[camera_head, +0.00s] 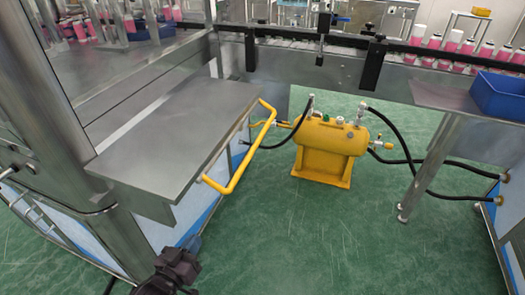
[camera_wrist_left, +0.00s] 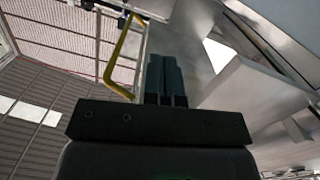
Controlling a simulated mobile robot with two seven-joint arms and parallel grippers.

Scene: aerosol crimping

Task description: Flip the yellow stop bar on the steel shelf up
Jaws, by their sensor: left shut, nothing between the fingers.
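The yellow stop bar (camera_head: 254,150) is a U-shaped tube on the right long edge of the steel shelf (camera_head: 175,125). It stands out from that edge, with its long side running beside the shelf, over the green floor. In the left wrist view the bar (camera_wrist_left: 117,55) shows left of the fingers, and the shelf's underside seems to be above them. My left gripper (camera_head: 191,246) is low at the bottom of the head view, in front of and below the shelf's near end. Its fingers (camera_wrist_left: 166,82) are shut and empty, apart from the bar. My right gripper is not in view.
A yellow tank (camera_head: 330,140) with black hoses stands on the floor right of the shelf. A steel table (camera_head: 440,97) with a blue bin (camera_head: 497,95) is at the right. A conveyor with pink bottles runs behind. Green floor (camera_head: 300,235) in front is open.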

